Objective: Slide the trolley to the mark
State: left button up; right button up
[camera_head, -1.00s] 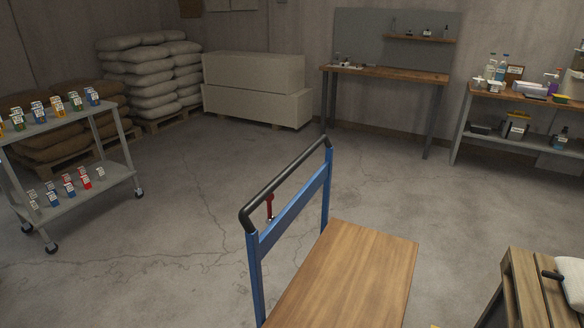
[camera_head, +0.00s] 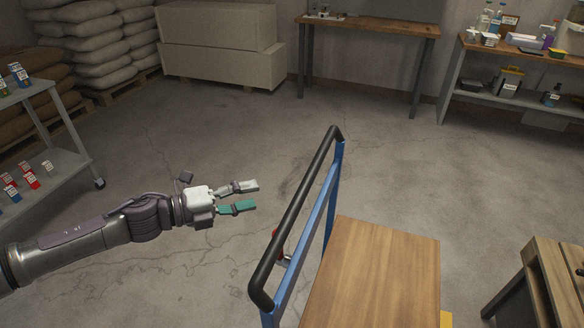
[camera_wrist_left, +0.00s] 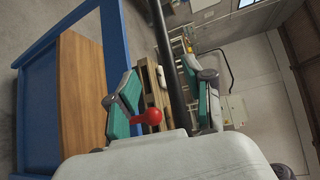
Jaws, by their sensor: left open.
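The trolley has a wooden deck (camera_head: 375,275), a blue frame and a black push handle (camera_head: 297,215) on its left side. A red-knobbed lever (camera_head: 277,246) sits on the frame below the handle. My left gripper (camera_head: 257,196) is open and empty, left of the handle and apart from it in the head view. In the left wrist view the black handle bar (camera_wrist_left: 168,70) and the red knob (camera_wrist_left: 152,117) show between the open fingers. My right gripper is out of view.
A grey shelf cart (camera_head: 60,165) with small boxes stands at the left. A wooden pallet-like stand (camera_head: 550,275) is close on the right. A workbench (camera_head: 370,24) and shelving (camera_head: 520,55) line the back. The floor between is clear.

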aim_at(305, 187)
pick_arm(q)
jog(key=x, duration=0.4)
jog(key=p+x, duration=0.1)
jog(key=x, duration=0.3)
jog(key=s+x, duration=0.1)
jog(key=x, duration=0.4)
jog(key=shift+s+d+r+p, duration=0.15)
jog(key=shift+d+r+p, duration=0.2)
jog(key=shift+d, duration=0.15)
jog(key=shift+w+d+f, duration=0.1)
jog(key=shift+w+d, duration=0.05)
jog(key=shift+w, duration=0.1)
jog(key=c, duration=0.8)
grip_shut()
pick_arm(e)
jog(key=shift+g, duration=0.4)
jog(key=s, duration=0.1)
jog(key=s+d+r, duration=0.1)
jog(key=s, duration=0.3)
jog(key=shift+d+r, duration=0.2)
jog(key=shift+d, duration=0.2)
